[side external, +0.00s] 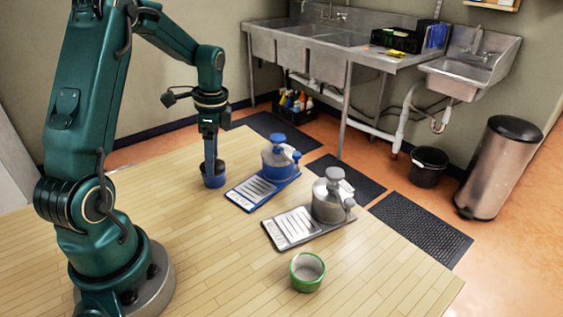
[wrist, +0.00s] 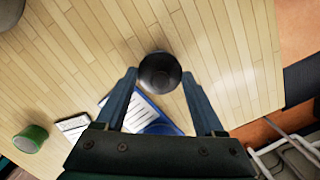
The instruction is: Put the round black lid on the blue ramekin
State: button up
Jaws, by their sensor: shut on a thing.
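The blue ramekin (side external: 214,181) stands upright on the wooden table, left of the blue tray, in the side view. My gripper (side external: 211,160) points straight down at its mouth, with its fingertips at rim height. In the wrist view a round black lid (wrist: 160,71) lies between the two fingertips of my gripper (wrist: 159,76), which is shut on it. In the side view the lid is mostly hidden by the fingers and rim; I cannot tell whether it rests on the ramekin. The ramekin does not show clearly in the wrist view.
A blue tray (side external: 243,197) with a blue-topped jar (side external: 278,160) is close on the right. A grey tray (side external: 283,241) with a grey jar (side external: 327,204) lies nearer the front. A green ramekin (side external: 307,272) stands at the front. The table (side external: 205,250) is clear between my base and these.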

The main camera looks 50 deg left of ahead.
aim_at(219, 164)
jog(key=shift+f, duration=0.55)
jog(key=o, duration=1)
jog(key=shift+r, duration=0.15)
jog(key=shift+w+d+r, duration=0.15)
jog(key=shift+r, duration=1.65)
jog(key=shift+w+d+r, duration=0.1)
jog(key=shift+w+r, duration=0.1)
jog(key=shift+r, duration=1.55)
jog(key=shift+w+d+r, duration=0.15)
jog(key=shift+r, duration=1.65)
